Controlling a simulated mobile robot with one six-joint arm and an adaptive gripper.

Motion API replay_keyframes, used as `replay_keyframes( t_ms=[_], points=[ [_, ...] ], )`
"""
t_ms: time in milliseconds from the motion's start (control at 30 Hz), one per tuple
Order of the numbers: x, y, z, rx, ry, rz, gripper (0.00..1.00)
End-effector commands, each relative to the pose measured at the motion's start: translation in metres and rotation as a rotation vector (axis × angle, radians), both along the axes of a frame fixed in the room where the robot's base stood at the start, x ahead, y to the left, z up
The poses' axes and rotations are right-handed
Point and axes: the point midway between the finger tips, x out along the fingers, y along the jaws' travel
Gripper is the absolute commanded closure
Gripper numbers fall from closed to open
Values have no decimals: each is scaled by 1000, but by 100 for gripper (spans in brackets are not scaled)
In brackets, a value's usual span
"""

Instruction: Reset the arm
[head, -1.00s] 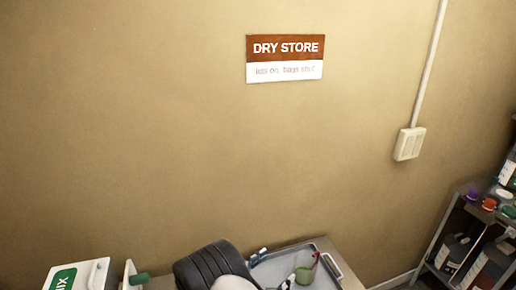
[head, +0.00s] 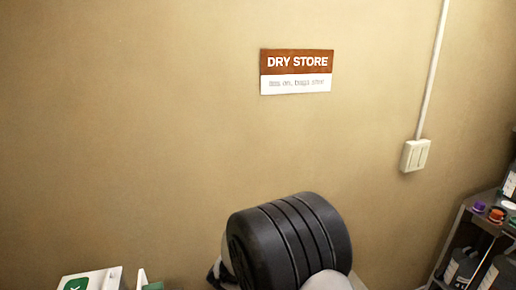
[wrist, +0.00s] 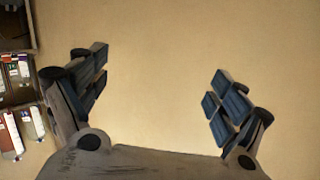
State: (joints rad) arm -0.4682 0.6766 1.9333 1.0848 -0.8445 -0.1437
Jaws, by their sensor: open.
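My gripper (wrist: 160,95) is open and empty in the wrist view, its two padded fingers wide apart with only the plain tan wall between them. In the head view a black ribbed part of my arm rises at the lower middle, in front of the wall. My fingers are not visible in the head view.
A white box with a green label (head: 90,280) stands at the bottom left. A shelf (head: 458,232) with bottles and coloured caps is at the right and also shows at the wrist view's left edge (wrist: 18,95). The wall (head: 150,150) carries a DRY STORE sign (head: 296,72) and a switch box (head: 415,155).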

Motion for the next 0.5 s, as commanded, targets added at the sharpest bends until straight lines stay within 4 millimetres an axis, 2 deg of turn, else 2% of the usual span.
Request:
replay_keyframes(
  t_ms=[33, 133, 267, 367, 500],
  points=[
    [0, 1, 20, 43, 7, 56, 9],
    [-11, 6, 51, 102, 46, 180, 9],
    [-44, 7, 84, 139, 113, 333, 9],
    [-81, 2, 102, 141, 174, 436, 9],
    [-147, -14, 112, 105, 283, 552, 9]
  ],
)
